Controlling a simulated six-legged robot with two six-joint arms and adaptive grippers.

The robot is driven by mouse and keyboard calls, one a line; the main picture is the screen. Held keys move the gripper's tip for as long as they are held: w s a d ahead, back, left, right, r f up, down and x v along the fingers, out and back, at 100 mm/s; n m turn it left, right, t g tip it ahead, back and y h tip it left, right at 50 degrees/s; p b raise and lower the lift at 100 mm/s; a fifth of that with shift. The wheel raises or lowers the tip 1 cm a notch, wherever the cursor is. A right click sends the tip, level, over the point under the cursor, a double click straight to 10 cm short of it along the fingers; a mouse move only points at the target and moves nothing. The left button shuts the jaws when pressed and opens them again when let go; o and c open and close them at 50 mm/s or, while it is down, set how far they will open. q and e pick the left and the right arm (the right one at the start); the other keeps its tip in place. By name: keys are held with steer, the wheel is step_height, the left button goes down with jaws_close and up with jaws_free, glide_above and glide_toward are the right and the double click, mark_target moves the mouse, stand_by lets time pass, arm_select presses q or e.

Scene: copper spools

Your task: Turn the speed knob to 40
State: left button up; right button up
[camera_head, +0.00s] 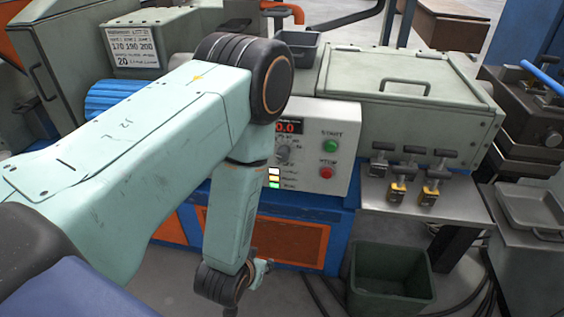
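The control panel (335,122) is a light grey box on the machine's front. Its speed knob (283,154) is a small grey dial below a red-digit display (287,127), which seems to read 0.0; its left edge is cut off by my arm. My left arm covers the area left of the panel and hangs down in front of the machine. Part of my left gripper (262,272) shows at the wrist's lower end, well below the knob and apart from it. Its fingers are mostly hidden. My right gripper is not in view.
A green button (331,146) and a red button (327,172) sit right of the knob. Several clamps stand on a metal shelf (385,199). A dark green bin (392,250) stands on the floor below. A lidded grey box (411,74) rises behind the panel.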

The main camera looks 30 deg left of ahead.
arm_select(q)
steer(key=shift+o, duration=1.4)
steer(key=w+a+r+n+t+y, duration=0.1)
steer(key=w+r+t, duration=0.4)
steer(key=w, duration=0.4)
steer(key=shift+r, duration=0.45)
steer(key=n+t+y, duration=0.2)
steer(key=t, duration=0.3)
glide_toward(282, 157)
steer(key=w, duration=0.2)
steer(key=x, duration=0.2)
steer(key=b+x, duration=0.1)
steer(key=x, duration=0.4)
steer(key=shift+w+a+f, duration=0.1)
steer(key=shift+w+a, duration=0.15)
steer(key=shift+a, duration=0.1)
steer(key=c, duration=1.1)
steer(key=shift+c, duration=0.2)
